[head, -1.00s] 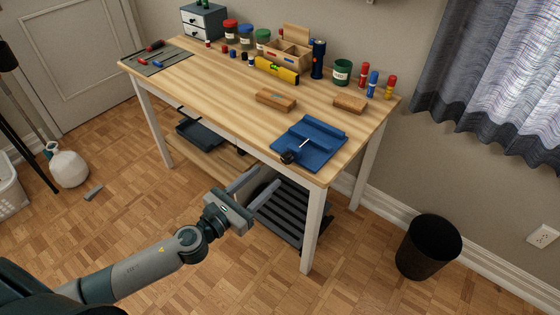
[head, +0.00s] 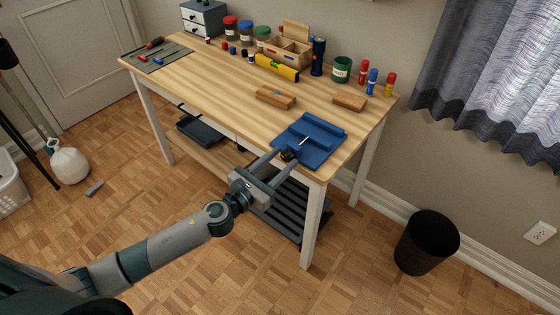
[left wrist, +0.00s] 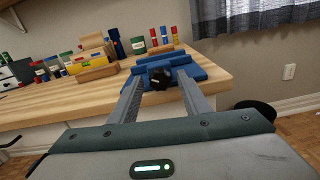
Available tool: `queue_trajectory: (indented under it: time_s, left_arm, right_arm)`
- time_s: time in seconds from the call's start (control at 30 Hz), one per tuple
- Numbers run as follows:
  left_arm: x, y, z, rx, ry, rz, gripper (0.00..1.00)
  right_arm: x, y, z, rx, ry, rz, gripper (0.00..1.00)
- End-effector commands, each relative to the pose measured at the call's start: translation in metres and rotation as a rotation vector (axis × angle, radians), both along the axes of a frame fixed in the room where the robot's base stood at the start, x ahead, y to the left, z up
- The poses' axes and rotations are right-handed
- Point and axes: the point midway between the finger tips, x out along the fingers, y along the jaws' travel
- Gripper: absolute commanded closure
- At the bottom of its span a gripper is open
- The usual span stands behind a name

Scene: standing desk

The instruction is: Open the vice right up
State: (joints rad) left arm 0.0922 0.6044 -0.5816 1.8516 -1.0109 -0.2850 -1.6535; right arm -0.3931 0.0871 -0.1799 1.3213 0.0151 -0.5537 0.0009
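The blue vice (head: 318,143) lies at the front right corner of the wooden desk; it also shows in the left wrist view (left wrist: 190,74). Its black knob (head: 288,155) faces the desk's front edge, on a metal screw. In the left wrist view the knob (left wrist: 160,79) appears between my two fingers. My left gripper (head: 279,160) is open, with its fingertips at the knob, one on each side; I cannot tell whether they touch it. A gap between the vice's jaws is hard to judge. My right gripper is not in view.
Two wooden blocks (head: 276,98) (head: 350,103) lie behind the vice on the desk (head: 215,95). A yellow level (head: 276,68), jars and a wooden caddy stand at the back. A black bin (head: 427,242) stands on the floor at right.

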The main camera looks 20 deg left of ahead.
Motion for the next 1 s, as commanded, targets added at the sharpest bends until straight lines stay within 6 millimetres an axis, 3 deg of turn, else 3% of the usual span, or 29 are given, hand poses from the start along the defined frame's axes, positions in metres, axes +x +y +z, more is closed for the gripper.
queue_trajectory:
  time_s: [0.03, 0.13, 0.57, 1.0]
  left_arm:
    - [-0.0001, 0.0, 0.0, 0.0, 0.0, 0.0, 0.7]
    - [-0.0001, 0.0, 0.0001, 0.0, 0.0, 0.0, 0.94]
    - [-0.0002, 0.0004, 0.0003, -0.041, 0.015, 0.0, 0.94]
    - [0.0, 0.0005, 0.0006, -0.303, 0.109, 0.001, 0.94]
  right_arm:
    - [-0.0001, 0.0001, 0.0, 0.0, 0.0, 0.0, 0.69]
    - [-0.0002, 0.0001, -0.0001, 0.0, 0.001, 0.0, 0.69]
    - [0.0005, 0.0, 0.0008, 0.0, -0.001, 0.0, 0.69]
    - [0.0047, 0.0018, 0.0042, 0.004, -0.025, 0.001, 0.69]
